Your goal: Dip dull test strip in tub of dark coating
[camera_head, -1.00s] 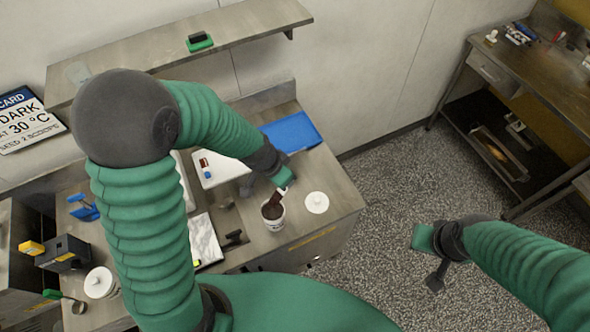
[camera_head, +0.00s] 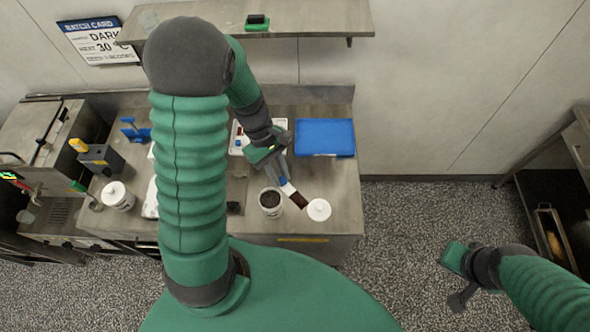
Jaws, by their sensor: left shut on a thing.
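The test strip (camera_head: 298,199) has a pale upper part and a dark brown lower end. My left gripper (camera_head: 282,180) is shut on its pale end and holds it tilted, the dark end pointing down to the right. The open white tub of dark coating (camera_head: 270,211) stands on the bench just left of the strip. The strip's dark end shows outside the tub, between it and a white lidded tub or lid (camera_head: 319,209); its height above the bench is hard to judge. My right gripper (camera_head: 459,275) hangs over the floor, away from the bench; its fingers are unclear.
A blue tray (camera_head: 325,138) lies at the back right of the steel bench (camera_head: 343,190). A white tray (camera_head: 237,139) is partly behind my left arm. A white lidded pot (camera_head: 117,195) and a dark grey device (camera_head: 101,160) stand at left. A shelf (camera_head: 320,20) runs above.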

